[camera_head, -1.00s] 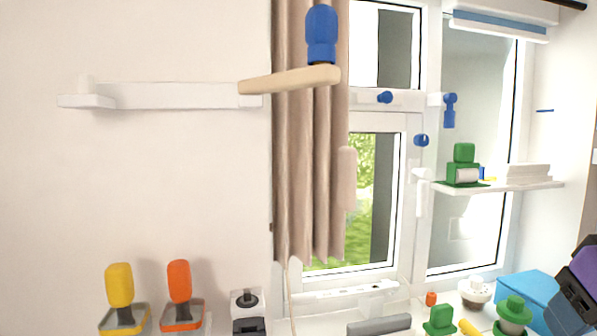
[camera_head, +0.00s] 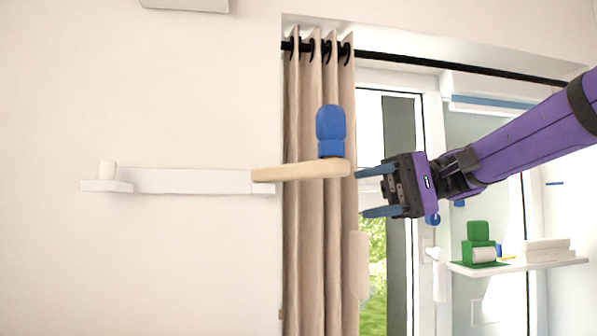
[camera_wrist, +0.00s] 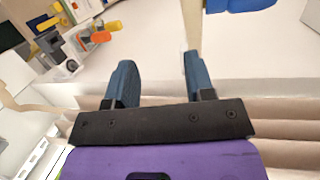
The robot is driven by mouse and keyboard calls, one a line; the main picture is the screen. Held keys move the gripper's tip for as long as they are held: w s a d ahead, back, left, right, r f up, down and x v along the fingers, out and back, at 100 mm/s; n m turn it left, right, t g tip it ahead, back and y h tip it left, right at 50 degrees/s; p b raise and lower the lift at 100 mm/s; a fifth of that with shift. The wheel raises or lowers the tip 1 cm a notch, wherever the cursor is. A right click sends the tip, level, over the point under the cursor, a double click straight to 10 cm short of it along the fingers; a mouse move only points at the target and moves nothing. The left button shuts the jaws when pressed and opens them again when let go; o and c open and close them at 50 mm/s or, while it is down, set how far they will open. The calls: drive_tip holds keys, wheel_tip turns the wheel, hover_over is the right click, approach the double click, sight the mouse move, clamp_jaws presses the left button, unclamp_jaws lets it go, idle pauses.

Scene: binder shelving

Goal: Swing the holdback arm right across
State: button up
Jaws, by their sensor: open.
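The tan holdback arm (camera_head: 300,171) extends right from a white wall rail (camera_head: 195,181), in front of the beige curtain. An upright blue handle (camera_head: 331,130) stands on its right end. My gripper (camera_head: 362,193) is open and empty, just right of the arm's tip and slightly lower, its fingers pointing left. In the wrist view, a tan strip (camera_wrist: 191,22), seemingly the holdback arm, runs up from near the right fingertip. A blue part (camera_wrist: 237,4), likely the handle, shows at the top edge. Whether a finger touches the arm, I cannot tell.
The curtain (camera_head: 305,240) hangs from a black rod beside the window. A small shelf (camera_head: 520,264) with a green object (camera_head: 478,243) is at right, below my arm. The wall at left is mostly clear.

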sight(298, 179)
drive_tip(key=s+a+r, duration=0.1)
drive_tip(key=a, duration=0.2)
drive_tip(key=a+r+n+g, duration=0.1)
drive_tip(key=a, duration=0.3)
drive_tip(key=s+a+g+y, duration=0.1)
drive_tip(key=a, duration=0.2)
drive_tip(key=shift+s+a+r+n, duration=0.3)
drive_tip(key=shift+s+a+r, duration=0.05)
drive_tip(key=shift+a+r, duration=0.05)
drive_tip(key=shift+c, duration=0.2)
clamp_jaws()
